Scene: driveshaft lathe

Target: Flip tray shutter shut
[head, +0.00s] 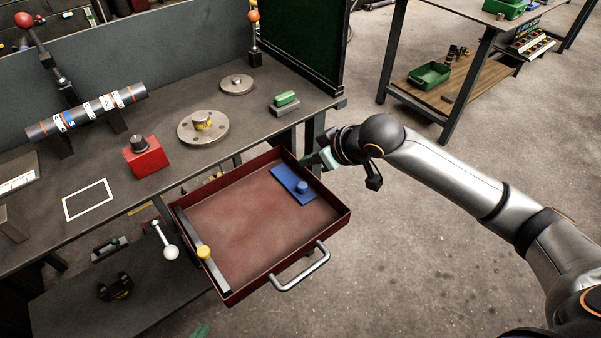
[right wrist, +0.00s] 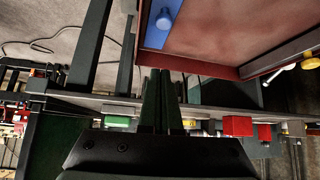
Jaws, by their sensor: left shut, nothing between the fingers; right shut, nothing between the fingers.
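A red tray (head: 250,226) with low walls and a grey handle (head: 302,269) juts out from the bench. A blue plate with a round blue knob (head: 293,185) lies at its right end; the plate also shows in the right wrist view (right wrist: 157,36). A grey bar with a yellow knob (head: 204,252) lies along the left end. I cannot tell for certain which part is the shutter. My right gripper (head: 318,160) is shut and empty, just outside the tray's far right corner; its fingers show in the right wrist view (right wrist: 161,98). Only a green tip of my left gripper (head: 200,330) shows, below the tray.
The bench top (head: 110,190) holds a red block (head: 146,158), a round flange (head: 203,126), a dark shaft (head: 87,112) and a green block (head: 286,99). A white-knobbed lever (head: 165,240) stands close left of the tray. Floor right of the tray is clear.

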